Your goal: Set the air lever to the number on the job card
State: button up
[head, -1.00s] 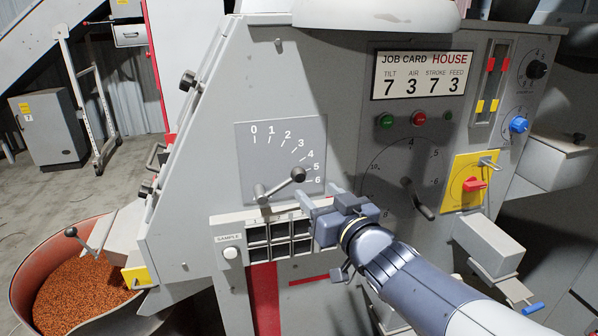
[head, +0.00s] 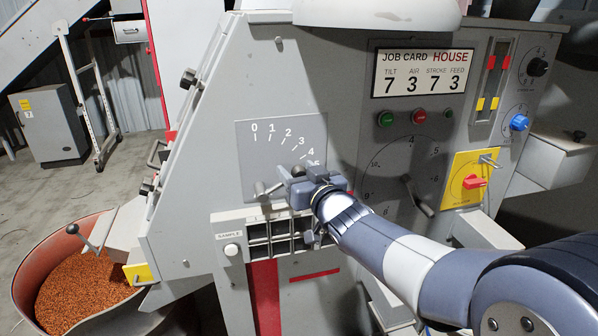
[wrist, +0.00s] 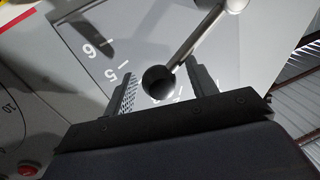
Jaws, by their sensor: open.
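The job card (head: 422,74) on the machine face reads AIR 3, between TILT 7 and STROKE 7. The air lever's pale scale plate (head: 262,150) is numbered 0 to 6. The lever's dark ball knob (wrist: 158,82) lies between the two fingers of my gripper (wrist: 163,78) in the wrist view, with its rod (wrist: 190,42) running up to the pivot. The fingers stand apart on either side of the knob. In the head view my gripper (head: 292,182) covers part of the lever and the 6.
A sample tray (head: 258,240) with small compartments sits just below the plate. A larger dial with a dark lever (head: 418,197) is to the right. A yellow panel with a red switch (head: 474,182) is farther right. A tub of granules (head: 80,285) stands lower left.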

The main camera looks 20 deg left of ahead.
jog(key=shift+c, duration=0.4)
grip_shut()
jog(key=shift+s+a+r+n+h, duration=0.15)
jog(key=shift+s+a+r+n, duration=0.2)
jog(key=shift+n, duration=0.4)
jog(key=shift+s+a+r+n+h, duration=0.15)
jog(key=shift+a+r+n, duration=0.25)
jog(key=shift+n, duration=0.35)
jog(key=shift+w+d, duration=0.1)
jog(key=shift+c, duration=1.3)
grip_release()
jog(key=o, duration=0.3)
jog(key=shift+r, duration=0.15)
jog(key=shift+o, duration=0.2)
